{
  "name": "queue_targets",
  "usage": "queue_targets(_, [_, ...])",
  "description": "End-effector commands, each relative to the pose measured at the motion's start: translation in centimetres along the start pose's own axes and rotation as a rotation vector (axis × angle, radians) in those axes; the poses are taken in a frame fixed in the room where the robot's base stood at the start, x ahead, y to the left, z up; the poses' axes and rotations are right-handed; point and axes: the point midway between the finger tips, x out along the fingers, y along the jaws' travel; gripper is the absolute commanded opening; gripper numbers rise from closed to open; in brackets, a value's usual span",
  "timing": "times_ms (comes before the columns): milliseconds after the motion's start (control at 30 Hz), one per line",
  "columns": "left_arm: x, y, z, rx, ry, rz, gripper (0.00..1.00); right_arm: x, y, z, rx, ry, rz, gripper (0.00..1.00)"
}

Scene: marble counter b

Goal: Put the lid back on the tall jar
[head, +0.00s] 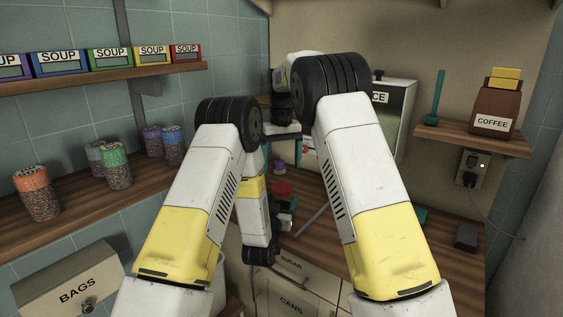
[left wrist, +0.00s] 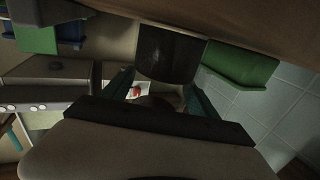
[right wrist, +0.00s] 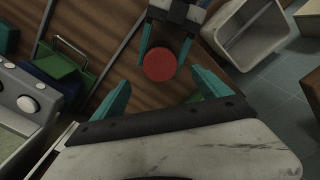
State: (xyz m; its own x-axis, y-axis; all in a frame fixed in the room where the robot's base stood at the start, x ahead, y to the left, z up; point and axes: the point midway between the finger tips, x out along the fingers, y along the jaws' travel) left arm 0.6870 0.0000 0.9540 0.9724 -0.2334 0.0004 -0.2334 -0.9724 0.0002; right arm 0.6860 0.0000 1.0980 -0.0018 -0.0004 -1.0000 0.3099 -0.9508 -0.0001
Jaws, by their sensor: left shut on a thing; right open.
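A red round lid (right wrist: 160,64) is between the teal fingers of my left gripper (right wrist: 163,66) in the right wrist view. A red shape (head: 283,188) shows beside that gripper in the head view. In the left wrist view a dim brownish round form (left wrist: 158,103) lies between the left fingers (left wrist: 160,92). My right gripper (head: 283,152) is partly hidden behind my arm in the head view; its fingers (right wrist: 161,76) are apart and empty in the right wrist view. I cannot pick out the tall jar for certain; my arms cover much of the counter.
Soup boxes (head: 110,58) line the upper left shelf. Orange (head: 37,190) and green (head: 114,165) containers stand on the lower one. A coffee bag (head: 495,112) sits on the right shelf. A grey bin (right wrist: 250,35) is below the counter.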

Motion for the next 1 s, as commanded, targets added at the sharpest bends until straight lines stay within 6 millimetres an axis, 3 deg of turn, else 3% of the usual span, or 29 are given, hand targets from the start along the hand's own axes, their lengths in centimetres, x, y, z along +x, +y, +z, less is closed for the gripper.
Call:
queue_targets(233, [0.0,0.0,0.0,0.000,0.001,0.000,0.00,-0.3,0.0,0.0,-0.219,0.002,0.000,0.87])
queue_targets(667, [0.0,0.0,0.0,0.000,0.001,0.000,0.00,-0.1,0.0,0.0,-0.236,0.001,0.000,0.87])
queue_targets(1000, [0.0,0.0,0.0,0.000,0.001,0.000,0.00,4.5,-0.1,0.1,-0.234,-0.001,0.000,0.87])
